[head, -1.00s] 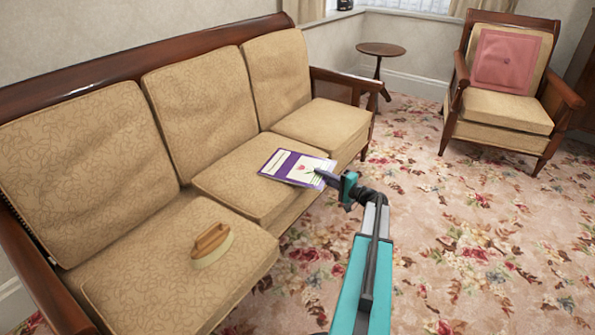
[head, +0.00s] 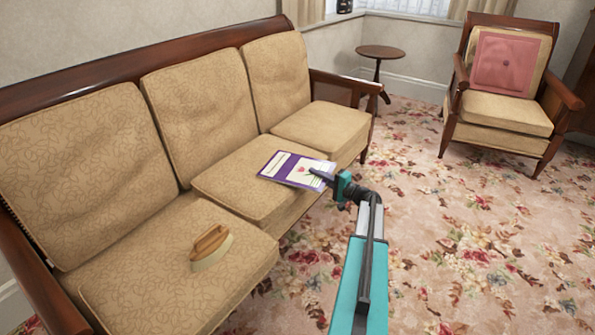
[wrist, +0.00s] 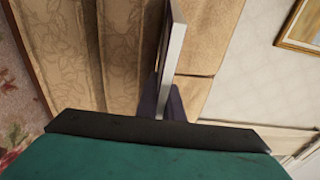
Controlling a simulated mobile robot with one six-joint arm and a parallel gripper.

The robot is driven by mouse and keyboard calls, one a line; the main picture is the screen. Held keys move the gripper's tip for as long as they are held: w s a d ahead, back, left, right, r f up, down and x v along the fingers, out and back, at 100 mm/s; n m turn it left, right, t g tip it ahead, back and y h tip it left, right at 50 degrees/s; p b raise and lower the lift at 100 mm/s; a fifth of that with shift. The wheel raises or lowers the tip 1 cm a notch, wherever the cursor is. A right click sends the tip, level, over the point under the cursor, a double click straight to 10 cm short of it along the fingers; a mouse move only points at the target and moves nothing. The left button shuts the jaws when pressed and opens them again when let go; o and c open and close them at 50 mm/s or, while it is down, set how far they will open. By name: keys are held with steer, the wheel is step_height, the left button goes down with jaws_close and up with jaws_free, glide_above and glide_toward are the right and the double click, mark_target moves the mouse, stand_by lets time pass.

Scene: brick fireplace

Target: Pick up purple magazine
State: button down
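In the wrist view the magazine (wrist: 174,62) is seen edge-on as a thin pale slab between my gripper's two dark fingers (wrist: 163,103). The fingers stand close together and look shut on it. The lower finger is hidden in the head view.
The tan sofa (head: 150,20) has a wooden frame. A brush (head: 211,248) with a wooden handle sits on its near cushion. A round side table (head: 380,52) and an armchair (head: 500,106) with a pink cushion (head: 505,64) stand behind. Flowered carpet (head: 470,220) is open at right.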

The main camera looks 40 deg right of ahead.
steer(key=shift+r, duration=0.1)
steer(key=shift+r+p, duration=0.5)
steer(key=shift+r, duration=0.35)
step_height(320, 180, up, 2)
steer(key=shift+r+p, duration=0.2)
steer(key=shift+p, duration=0.4)
steer(key=s+d+p, duration=0.1)
steer(key=s+p, duration=0.2)
steer(key=s, duration=1.3)
steer(key=shift+d+r, duration=0.15)
steer(key=shift+r, duration=0.25)
